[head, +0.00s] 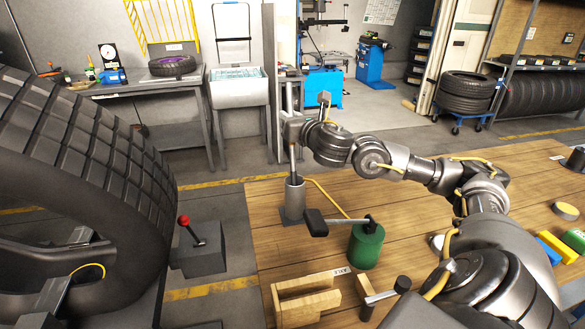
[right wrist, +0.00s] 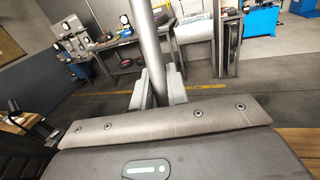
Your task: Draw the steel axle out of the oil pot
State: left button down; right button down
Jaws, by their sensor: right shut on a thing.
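The steel axle (head: 292,158) is a slim upright grey rod. My right gripper (head: 291,131) is shut on it in the head view, well above the table. The axle's lower end goes into the mouth of the oil pot (head: 295,198), a grey cylinder on a flat base, so that end is hidden. In the right wrist view the axle (right wrist: 167,45) stands between the two fingers, tilted slightly in the picture. Grey parts with a yellow cable, which look like my left arm, show at the lower left, but its fingers cannot be made out.
A green can (head: 366,246) with a dark lever stands close right of the pot. A wooden holder (head: 300,300) lies in front. A large tyre (head: 85,150) fills the left, beside a red-knobbed lever (head: 184,220). The wooden table (head: 265,245) is bare around the pot's left side.

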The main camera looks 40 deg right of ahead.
aim_at(291, 100)
jog(key=shift+w+d+r+p, duration=0.1)
jog(key=shift+w+r+p, duration=0.05)
jog(key=shift+r+p, duration=0.5)
jog(key=shift+w+d+r+p, duration=0.15)
jog(key=shift+r+p, duration=0.3)
jog(key=shift+r, duration=0.35)
jog(key=shift+w+d+r+p, duration=0.1)
jog(key=shift+w+r+p, duration=0.05)
jog(key=shift+r+p, duration=0.5)
jog(key=shift+r, duration=0.1)
jog(key=shift+a+r+p, duration=0.1)
jog(key=shift+r+p, duration=2.2)
jog(key=shift+r, duration=0.65)
